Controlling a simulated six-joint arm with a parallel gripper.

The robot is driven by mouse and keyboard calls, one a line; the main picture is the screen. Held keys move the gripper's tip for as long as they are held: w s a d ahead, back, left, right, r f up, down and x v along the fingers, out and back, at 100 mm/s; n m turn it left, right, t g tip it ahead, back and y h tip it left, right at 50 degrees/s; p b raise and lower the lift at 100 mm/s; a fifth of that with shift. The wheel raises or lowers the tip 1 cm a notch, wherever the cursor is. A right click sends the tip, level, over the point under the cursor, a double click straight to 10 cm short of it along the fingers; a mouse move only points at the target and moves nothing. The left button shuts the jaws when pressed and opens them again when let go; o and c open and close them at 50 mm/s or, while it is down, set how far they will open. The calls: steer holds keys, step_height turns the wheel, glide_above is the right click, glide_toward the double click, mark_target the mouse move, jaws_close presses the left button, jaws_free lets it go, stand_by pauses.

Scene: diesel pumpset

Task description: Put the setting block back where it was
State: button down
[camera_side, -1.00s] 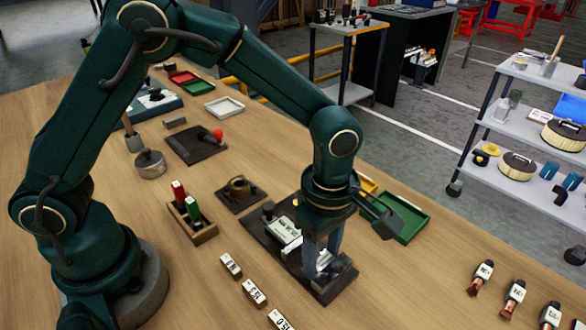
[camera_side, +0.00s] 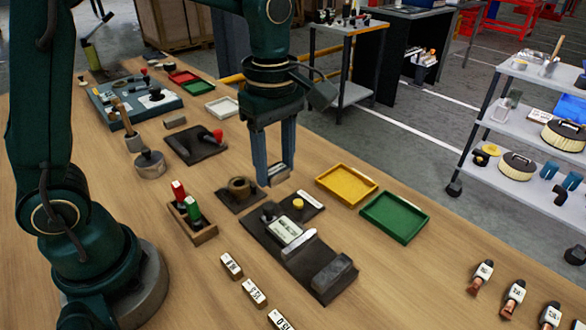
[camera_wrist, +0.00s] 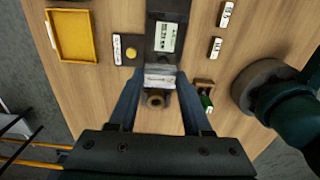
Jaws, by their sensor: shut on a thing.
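My gripper (camera_side: 277,178) is shut on a small silvery block (camera_side: 278,172), which I take to be the setting block. It is held up near the back end of the dark gauge fixture, by the small plate with the brass bush (camera_side: 239,186). In the wrist view the block (camera_wrist: 160,80) sits crosswise between the two fingers (camera_wrist: 158,84). The dark fixture (camera_side: 322,290) has a display (camera_side: 284,229), a light bar and a dark block at its front end. Labelled blocks (camera_side: 231,265) lie in a row left of it. How high the held block is, I cannot tell.
A yellow tray (camera_side: 346,185) and a green tray (camera_side: 395,217) lie to the right. A wooden holder (camera_side: 204,232) with red and green handles stands to the left. A yellow button (camera_side: 298,203) sits on a dark strip by the fixture.

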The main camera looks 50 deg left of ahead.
steer(key=s+a+r+m, duration=0.1)
steer(key=a+r+m, duration=0.4)
steer(key=m, duration=1.3)
steer(key=shift+s+a, duration=0.4)
steer(key=shift+a, duration=0.3)
steer(key=shift+w, duration=0.1)
